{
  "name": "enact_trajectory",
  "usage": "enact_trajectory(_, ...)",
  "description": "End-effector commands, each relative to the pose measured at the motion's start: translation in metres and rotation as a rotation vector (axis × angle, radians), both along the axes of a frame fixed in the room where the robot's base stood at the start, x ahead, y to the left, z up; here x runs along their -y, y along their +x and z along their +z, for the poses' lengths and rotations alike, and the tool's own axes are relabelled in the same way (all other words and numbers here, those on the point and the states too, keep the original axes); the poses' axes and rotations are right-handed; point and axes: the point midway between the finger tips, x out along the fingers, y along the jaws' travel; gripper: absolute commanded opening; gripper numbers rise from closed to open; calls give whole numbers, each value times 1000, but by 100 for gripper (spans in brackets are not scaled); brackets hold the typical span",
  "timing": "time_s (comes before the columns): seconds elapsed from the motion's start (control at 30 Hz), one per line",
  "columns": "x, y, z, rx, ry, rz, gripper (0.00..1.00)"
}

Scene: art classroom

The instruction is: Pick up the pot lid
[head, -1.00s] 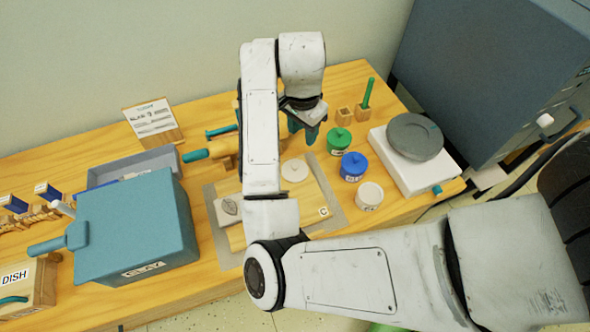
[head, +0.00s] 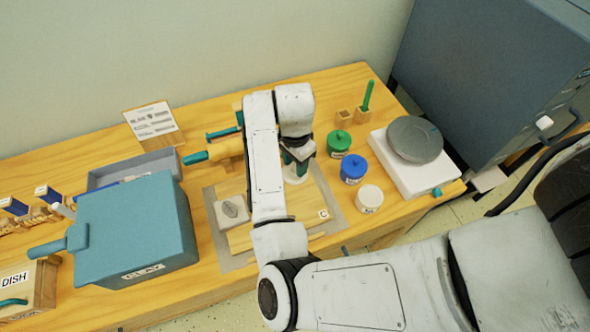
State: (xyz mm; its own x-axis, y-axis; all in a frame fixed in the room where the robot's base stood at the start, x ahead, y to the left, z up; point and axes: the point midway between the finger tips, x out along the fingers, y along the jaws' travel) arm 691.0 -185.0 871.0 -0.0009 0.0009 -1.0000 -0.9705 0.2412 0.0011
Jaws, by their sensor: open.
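The pale round disc (head: 297,180), which looks like the pot lid, lies flat on the wooden work board (head: 322,199) in the head view. Most of it is hidden by my gripper (head: 295,167). My gripper points down with its teal fingers low over the disc. The fingers are open. I cannot tell whether they touch the disc or stand around a knob.
Green (head: 339,143), blue (head: 353,168) and white (head: 369,198) lidded jars stand close to the right of my gripper. A grey wheel (head: 414,139) sits on a white base farther right. A clay block (head: 232,210) lies left on the board. A teal clay box (head: 134,230) stands farther left.

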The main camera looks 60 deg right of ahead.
Motion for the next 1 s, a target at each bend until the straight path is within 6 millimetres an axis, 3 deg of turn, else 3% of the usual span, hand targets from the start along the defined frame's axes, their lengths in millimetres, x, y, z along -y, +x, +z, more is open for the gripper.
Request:
enact_trajectory(0.13,0,0,-12,0,-1,-1,42)
enact_trajectory(0.37,0,0,-14,1,-1,-1,42)
enact_trajectory(0.8,0,0,-13,1,-1,-1,1)
enact_trajectory(1.0,0,0,-13,1,-1,-1,0)
